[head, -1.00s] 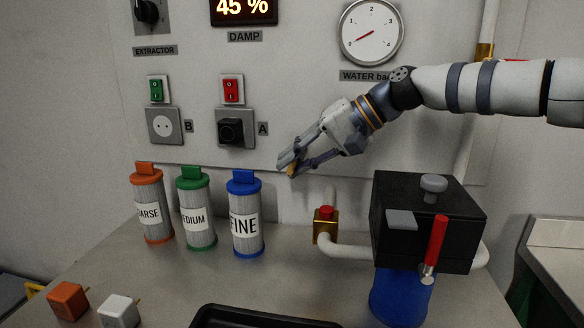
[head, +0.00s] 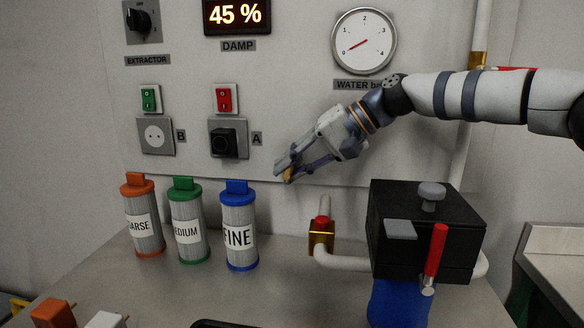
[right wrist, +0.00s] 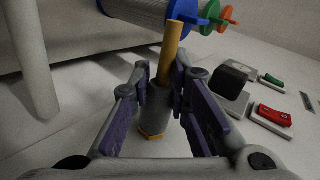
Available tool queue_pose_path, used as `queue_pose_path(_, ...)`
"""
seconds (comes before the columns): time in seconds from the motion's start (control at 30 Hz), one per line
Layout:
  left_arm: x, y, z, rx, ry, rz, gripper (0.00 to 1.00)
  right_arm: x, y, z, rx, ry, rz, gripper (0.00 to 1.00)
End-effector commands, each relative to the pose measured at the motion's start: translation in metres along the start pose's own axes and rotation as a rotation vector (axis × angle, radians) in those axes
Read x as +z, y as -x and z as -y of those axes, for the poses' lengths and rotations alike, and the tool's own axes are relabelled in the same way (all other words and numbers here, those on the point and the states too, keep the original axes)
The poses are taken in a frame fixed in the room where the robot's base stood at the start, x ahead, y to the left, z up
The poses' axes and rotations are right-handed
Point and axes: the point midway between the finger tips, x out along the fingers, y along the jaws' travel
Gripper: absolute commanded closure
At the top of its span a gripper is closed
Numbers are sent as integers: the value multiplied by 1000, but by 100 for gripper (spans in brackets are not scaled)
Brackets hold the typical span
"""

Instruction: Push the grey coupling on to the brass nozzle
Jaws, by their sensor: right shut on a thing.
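My right gripper (head: 286,172) is in front of the lower wall panel, its fingers pointing left and down, shut on the grey coupling. In the right wrist view the grey coupling (right wrist: 157,105) is a short cylinder between the two fingers. A thin yellow rod (right wrist: 171,52) extends from one end of it. A brass hexagonal piece (right wrist: 151,136) shows at its other end, towards the wall. I cannot tell whether this is the brass nozzle, or whether the coupling is seated on it. In the head view the fingers hide most of the coupling. My left gripper is not in view.
Filter cartridges stand on the bench, the blue one (head: 239,230) nearest the gripper. Right of it are a brass valve (head: 320,241) with white pipe and a black box (head: 425,235) with a red lever.

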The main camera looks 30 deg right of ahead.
Motion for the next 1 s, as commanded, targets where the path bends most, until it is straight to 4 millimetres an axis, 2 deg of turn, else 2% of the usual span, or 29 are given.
queue_pose_path(0.17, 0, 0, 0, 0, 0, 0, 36, -2, 0, 0, 0, -1, 0, 100)
queue_pose_path(0.2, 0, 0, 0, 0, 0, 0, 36, -2, 0, 0, 0, -1, -1, 79)
queue_pose_path(0.3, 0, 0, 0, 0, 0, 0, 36, -2, 0, 0, 0, 0, -1, 60)
queue_pose_path(0.6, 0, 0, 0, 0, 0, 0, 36, -2, 3, 0, 0, 0, -1, 60)
queue_pose_path(0.67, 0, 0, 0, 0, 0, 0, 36, -3, 12, 0, -1, 0, -2, 60)
queue_pose_path(0.9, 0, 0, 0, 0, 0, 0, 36, -3, 61, 0, -1, 1, -3, 60)
queue_pose_path(1.0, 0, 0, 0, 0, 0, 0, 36, -2, 72, 0, 0, 0, -2, 60)
